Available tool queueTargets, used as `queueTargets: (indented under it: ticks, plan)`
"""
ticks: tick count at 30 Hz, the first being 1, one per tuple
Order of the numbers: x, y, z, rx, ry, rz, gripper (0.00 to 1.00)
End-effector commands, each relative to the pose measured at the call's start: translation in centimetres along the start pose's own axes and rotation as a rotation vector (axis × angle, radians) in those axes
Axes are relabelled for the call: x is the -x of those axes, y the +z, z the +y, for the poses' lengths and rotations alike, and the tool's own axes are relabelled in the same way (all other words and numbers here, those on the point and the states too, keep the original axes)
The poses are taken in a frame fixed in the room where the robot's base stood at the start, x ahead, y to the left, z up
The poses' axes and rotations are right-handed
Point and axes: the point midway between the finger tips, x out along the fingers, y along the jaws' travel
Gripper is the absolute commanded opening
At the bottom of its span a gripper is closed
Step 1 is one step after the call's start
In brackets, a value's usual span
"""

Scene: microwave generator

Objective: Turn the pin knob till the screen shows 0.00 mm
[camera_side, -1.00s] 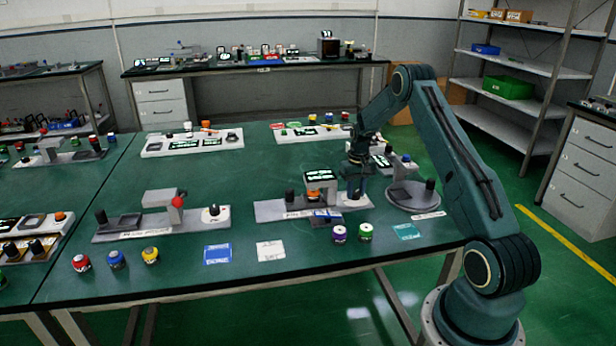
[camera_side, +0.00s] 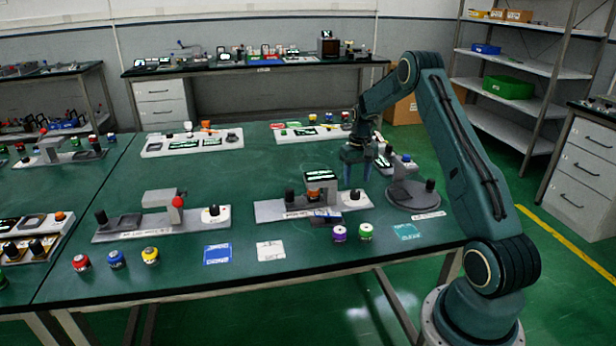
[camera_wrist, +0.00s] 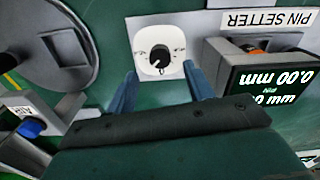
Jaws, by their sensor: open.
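The pin setter (camera_side: 295,209) is a grey unit on the green table. The pin knob (camera_wrist: 160,58) is a black dial with a white pointer mark on a white plate; in the side view the knob (camera_side: 355,195) stands at the unit's right end. My gripper (camera_side: 357,184) is open and empty above the knob. In the wrist view its two blue fingers (camera_wrist: 160,75) are spread to either side of the knob, clear of it.
A grey round-based stand (camera_side: 410,194) is right of the pin setter. A purple-topped jar (camera_side: 339,233) and a green-topped jar (camera_side: 365,231) stand in front.

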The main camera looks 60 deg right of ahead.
Motion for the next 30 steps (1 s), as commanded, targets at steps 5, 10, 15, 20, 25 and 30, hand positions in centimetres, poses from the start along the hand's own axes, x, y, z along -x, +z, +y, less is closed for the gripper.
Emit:
queueTargets:
  ticks: [5,10,15,20,25,30]
  plan:
    - [3.3,-0.1,0.0,0.000,0.000,0.004,0.52]
    - [5.9,-0.1,0.0,0.000,0.000,0.003,0.52]
    - [7.6,0.0,0.0,0.000,0.000,0.001,0.52]
    - [8.3,0.0,0.0,0.000,0.000,0.001,0.52]
    - [8.5,0.0,0.0,0.000,0.000,0.000,0.52]
    - [8.4,0.0,0.0,0.000,0.000,0.000,0.52]
